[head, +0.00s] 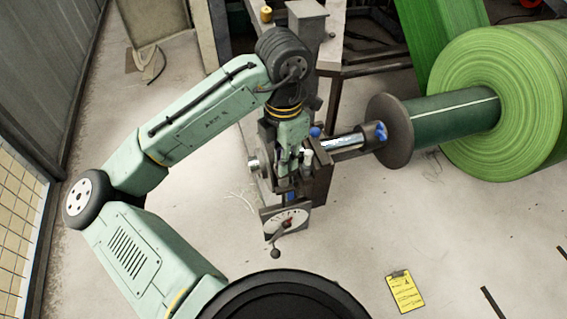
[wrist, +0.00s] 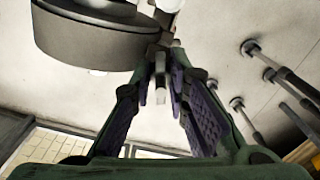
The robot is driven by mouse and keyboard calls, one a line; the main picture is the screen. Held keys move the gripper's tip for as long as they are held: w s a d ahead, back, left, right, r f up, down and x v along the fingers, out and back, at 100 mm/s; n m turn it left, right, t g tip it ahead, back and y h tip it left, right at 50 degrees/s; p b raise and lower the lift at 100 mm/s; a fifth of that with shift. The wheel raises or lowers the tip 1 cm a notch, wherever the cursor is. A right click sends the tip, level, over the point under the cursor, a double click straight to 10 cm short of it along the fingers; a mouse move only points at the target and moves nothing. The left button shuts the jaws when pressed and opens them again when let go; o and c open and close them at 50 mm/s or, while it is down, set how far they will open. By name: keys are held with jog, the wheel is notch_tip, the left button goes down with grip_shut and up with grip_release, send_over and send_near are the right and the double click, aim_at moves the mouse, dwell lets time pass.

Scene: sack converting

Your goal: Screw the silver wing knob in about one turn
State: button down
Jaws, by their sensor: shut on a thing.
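The silver wing knob (wrist: 160,68) shows in the wrist view as a small pale metal piece between my fingertips. My gripper (wrist: 160,90) has its purple-padded fingers closed in on it from both sides, and the tips hide part of it. In the head view my gripper (head: 286,172) points down at the machine stand, left of the chrome shaft (head: 345,143). The knob cannot be made out clearly there, behind the fingers and brackets.
A dial plate with a lever (head: 285,222) sits just below my gripper. A dark flange (head: 390,130) and green roll (head: 500,105) stand right. A dark round part (wrist: 95,32) is close above the fingers in the wrist view. A yellow clipboard (head: 405,291) lies on open floor.

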jog(key=shift+d+f+m+b, duration=0.1)
jog(key=shift+m+b, duration=0.4)
jog(key=shift+b, duration=0.15)
jog(key=c, duration=1.5)
grip_release()
jog(key=shift+c, duration=0.2)
notch_tip(320, 180, up, 12)
